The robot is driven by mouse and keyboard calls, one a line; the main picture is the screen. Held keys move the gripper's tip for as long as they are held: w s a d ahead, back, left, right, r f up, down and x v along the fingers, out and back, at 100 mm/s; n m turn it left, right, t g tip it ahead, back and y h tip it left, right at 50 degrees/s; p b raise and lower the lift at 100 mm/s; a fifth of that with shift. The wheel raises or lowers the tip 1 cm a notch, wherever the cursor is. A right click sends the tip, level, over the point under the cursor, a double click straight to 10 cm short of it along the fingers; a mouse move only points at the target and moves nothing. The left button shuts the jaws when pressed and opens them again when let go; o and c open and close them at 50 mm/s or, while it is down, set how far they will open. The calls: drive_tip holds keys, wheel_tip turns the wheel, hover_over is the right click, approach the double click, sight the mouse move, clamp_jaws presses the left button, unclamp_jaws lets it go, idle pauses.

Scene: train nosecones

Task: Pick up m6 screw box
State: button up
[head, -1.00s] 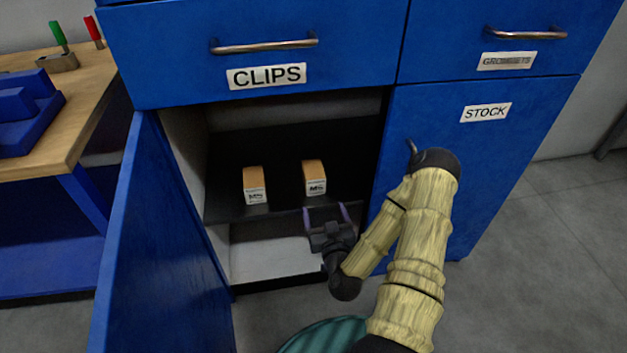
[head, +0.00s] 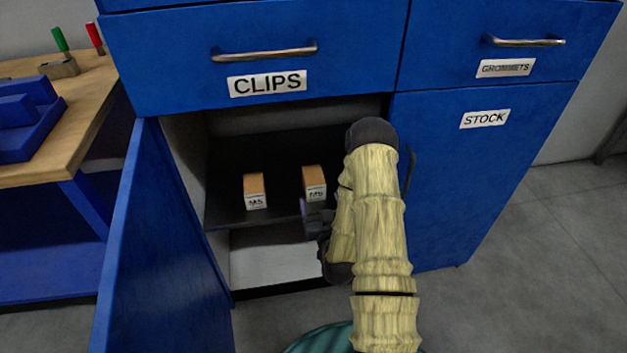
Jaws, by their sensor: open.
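Two small orange-brown boxes with white labels stand on the dark shelf inside the open cabinet. The right box (head: 314,178) has a label that seems to read M6, though it is blurred. The left box (head: 255,186) has a label that looks like M5. My gripper (head: 316,211) is open and empty at the front edge of the shelf, just in front of and below the right box. One finger shows at its left; the other is mostly hidden by my arm.
The open blue door (head: 165,240) stands at the left of the cabinet. The CLIPS drawer (head: 265,50) is shut above the opening, and the STOCK door (head: 470,180) is shut at right. A wooden workbench (head: 85,110) is at far left.

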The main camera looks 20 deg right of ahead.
sight(316, 187)
drive_tip(key=w, duration=0.2)
drive_tip(key=w+d+b, duration=0.1)
drive_tip(key=w, duration=0.2)
drive_tip(key=shift+w, duration=0.35)
drive_tip(key=shift+w+d+b, duration=0.2)
drive_tip(key=shift+w+b, duration=0.1)
drive_tip(key=shift+w, duration=0.55)
drive_tip(key=shift+w+d+b, duration=0.2)
drive_tip(key=shift+w+b, duration=0.15)
drive_tip(key=shift+w, duration=0.5)
drive_tip(key=shift+w+d+b, duration=0.2)
drive_tip(key=shift+w+b, duration=0.1)
drive_tip(key=shift+w, duration=0.55)
drive_tip(key=c, duration=1.4)
drive_tip(key=shift+o, duration=0.2)
wheel_tip(316, 187, up, 10)
drive_tip(key=p, duration=0.3)
drive_tip(key=shift+p, duration=0.3)
